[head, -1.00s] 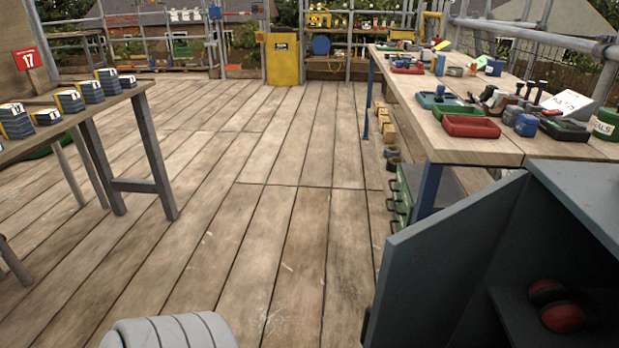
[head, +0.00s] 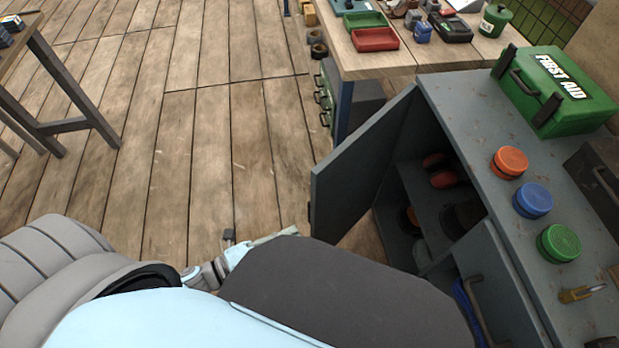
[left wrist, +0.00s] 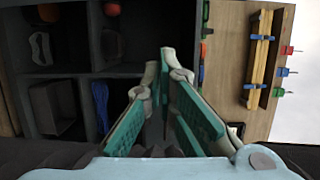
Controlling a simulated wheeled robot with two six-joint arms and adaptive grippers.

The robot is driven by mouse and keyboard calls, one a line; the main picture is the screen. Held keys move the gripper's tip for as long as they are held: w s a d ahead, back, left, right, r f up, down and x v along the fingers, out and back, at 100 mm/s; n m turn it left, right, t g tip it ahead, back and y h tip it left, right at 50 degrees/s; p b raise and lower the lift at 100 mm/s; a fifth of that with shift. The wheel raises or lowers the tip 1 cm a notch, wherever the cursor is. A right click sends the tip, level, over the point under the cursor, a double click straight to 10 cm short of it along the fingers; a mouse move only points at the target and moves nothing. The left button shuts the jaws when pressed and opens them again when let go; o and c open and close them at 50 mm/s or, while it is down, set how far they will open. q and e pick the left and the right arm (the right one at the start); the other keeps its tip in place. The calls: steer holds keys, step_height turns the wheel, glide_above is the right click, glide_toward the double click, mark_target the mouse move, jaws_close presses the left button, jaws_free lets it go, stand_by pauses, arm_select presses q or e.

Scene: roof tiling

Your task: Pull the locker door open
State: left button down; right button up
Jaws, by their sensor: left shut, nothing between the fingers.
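The grey-blue locker (head: 440,95) stands at the right in the head view. Its left door (head: 358,165) stands swung outward, showing the shelves inside. A second front panel (head: 500,285) with a dark handle (head: 477,315) is at the lower right; I cannot tell whether it is ajar. My left arm crosses the bottom of the view and hides part of the floor and locker front. In the left wrist view my left gripper (left wrist: 164,65) is shut and empty, its teal-padded fingers converging before the locker's compartments (left wrist: 87,75). My right gripper is not in view.
A green first aid box (head: 553,88) and orange (head: 509,162), blue (head: 532,200) and green (head: 558,243) round tins stand on the locker top. Red ear defenders (head: 440,178) lie inside. A workbench (head: 385,62) stands behind the door.

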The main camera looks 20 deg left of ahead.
arm_select(q)
glide_above(316, 211)
steer(key=s, duration=0.3)
steer(key=shift+d+f+b, duration=0.15)
steer(key=shift+d+b, duration=0.3)
steer(key=shift+w, duration=0.1)
